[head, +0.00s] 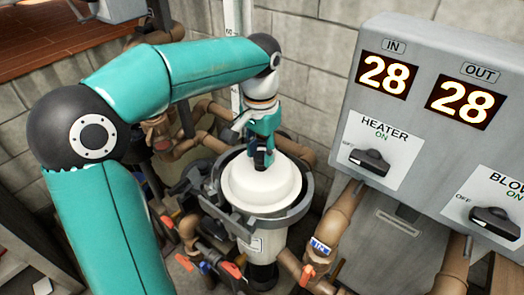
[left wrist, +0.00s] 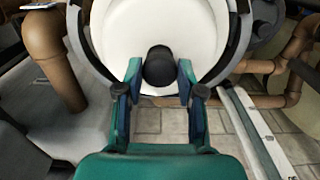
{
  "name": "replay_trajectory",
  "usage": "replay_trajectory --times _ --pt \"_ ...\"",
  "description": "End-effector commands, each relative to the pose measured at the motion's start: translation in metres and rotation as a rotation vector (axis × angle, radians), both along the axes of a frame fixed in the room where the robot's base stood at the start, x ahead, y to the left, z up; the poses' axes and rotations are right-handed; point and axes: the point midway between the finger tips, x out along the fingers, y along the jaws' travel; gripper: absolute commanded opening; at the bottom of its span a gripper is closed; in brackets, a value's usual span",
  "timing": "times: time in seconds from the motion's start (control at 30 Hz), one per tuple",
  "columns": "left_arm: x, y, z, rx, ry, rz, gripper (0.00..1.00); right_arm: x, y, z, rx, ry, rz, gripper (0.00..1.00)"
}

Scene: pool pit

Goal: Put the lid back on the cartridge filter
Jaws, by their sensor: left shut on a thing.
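The cartridge filter (head: 270,240) is a pale canister standing among pipes, with a dark grey ring around its top. The white domed lid (head: 262,188) is over the filter's mouth, inside the ring, and looks about level. I cannot tell whether it rests fully on the body. My left gripper (head: 262,157) comes down from above and is shut on the lid's black knob. In the left wrist view, the two fingers (left wrist: 160,80) hold the knob (left wrist: 159,64) from both sides, with the lid (left wrist: 160,25) behind it. My right gripper is not in view.
The grey control panel (head: 440,90) with lit displays and black knobs stands close on the right. Brown pipes (head: 338,215) and orange-handled valves (head: 232,270) crowd around the filter. A block wall (head: 310,65) is behind. A wooden deck (head: 40,45) is at upper left.

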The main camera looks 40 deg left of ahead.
Motion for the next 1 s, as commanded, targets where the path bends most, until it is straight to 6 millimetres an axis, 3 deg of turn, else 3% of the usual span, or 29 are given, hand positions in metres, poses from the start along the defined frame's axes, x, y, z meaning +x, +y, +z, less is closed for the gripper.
replay_trajectory --times 0.37,0.4,0.57,1.0 --pt "0.0004 -0.0002 0.0004 0.000 -0.001 0.000 0.04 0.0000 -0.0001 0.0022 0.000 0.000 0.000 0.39" --pt "0.0005 -0.0001 0.0004 0.000 -0.001 0.000 0.41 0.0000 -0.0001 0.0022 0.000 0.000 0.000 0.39" --pt "0.0005 -0.0002 0.0004 0.000 -0.001 -0.001 0.67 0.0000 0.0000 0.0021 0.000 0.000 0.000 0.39" --pt "0.0005 -0.0005 -0.0003 0.000 0.001 -0.001 0.71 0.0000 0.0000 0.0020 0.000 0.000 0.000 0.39"
